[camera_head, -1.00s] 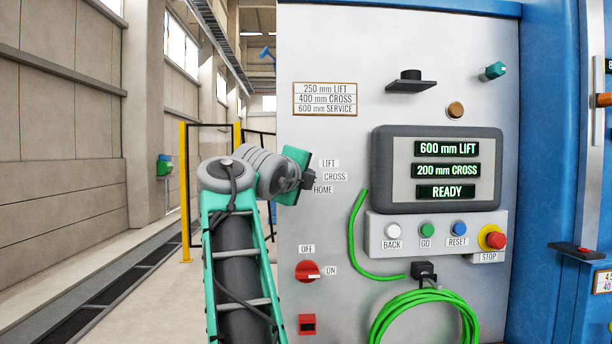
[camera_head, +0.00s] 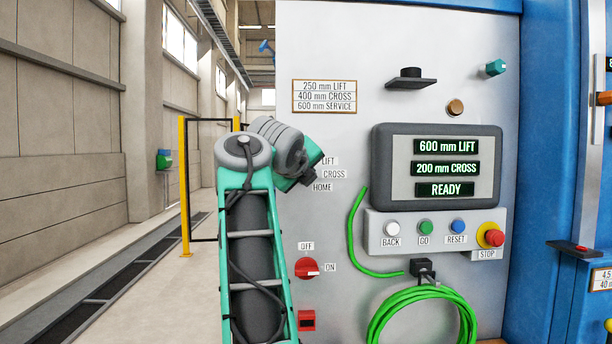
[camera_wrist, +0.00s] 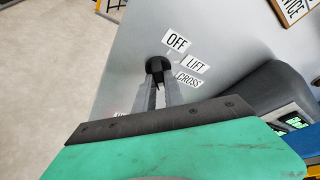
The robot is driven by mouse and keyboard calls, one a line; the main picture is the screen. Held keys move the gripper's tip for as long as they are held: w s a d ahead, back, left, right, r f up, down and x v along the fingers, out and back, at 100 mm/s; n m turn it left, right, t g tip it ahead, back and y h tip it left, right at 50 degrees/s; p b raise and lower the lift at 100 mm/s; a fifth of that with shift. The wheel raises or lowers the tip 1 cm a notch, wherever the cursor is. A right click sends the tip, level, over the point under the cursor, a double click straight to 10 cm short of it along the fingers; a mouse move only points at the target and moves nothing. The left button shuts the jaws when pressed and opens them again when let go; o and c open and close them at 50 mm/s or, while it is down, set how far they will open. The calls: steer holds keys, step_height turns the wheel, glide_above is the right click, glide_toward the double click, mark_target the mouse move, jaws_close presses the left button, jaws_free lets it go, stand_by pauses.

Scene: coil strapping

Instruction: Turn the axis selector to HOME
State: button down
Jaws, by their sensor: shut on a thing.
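The axis selector is a small black knob (camera_wrist: 157,65) on the grey panel, seen in the wrist view beside the labels OFF, LIFT (camera_wrist: 196,62) and CROSS (camera_wrist: 188,79). My gripper (camera_wrist: 160,78) is shut on the knob, one grey finger on each side. In the head view my gripper (camera_head: 307,181) is at the panel just left of the labels LIFT, CROSS and HOME (camera_head: 322,187); my wrist hides the knob and the OFF label there. A label low on the left in the wrist view is mostly hidden. I cannot tell which label the knob points to.
The display (camera_head: 446,169) reads 600 mm LIFT, 200 mm CROSS, READY. Below it are buttons and a red STOP button (camera_head: 494,238). A red OFF/ON switch (camera_head: 307,268) and a coiled green cable (camera_head: 376,328) are lower on the panel. Open floor lies left.

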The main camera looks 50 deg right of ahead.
steer(key=c, duration=1.4)
jaws_free()
steer(key=shift+c, duration=0.2)
steer(key=v, duration=0.7)
steer(key=shift+s+a, duration=0.2)
steer(key=shift+a, duration=0.1)
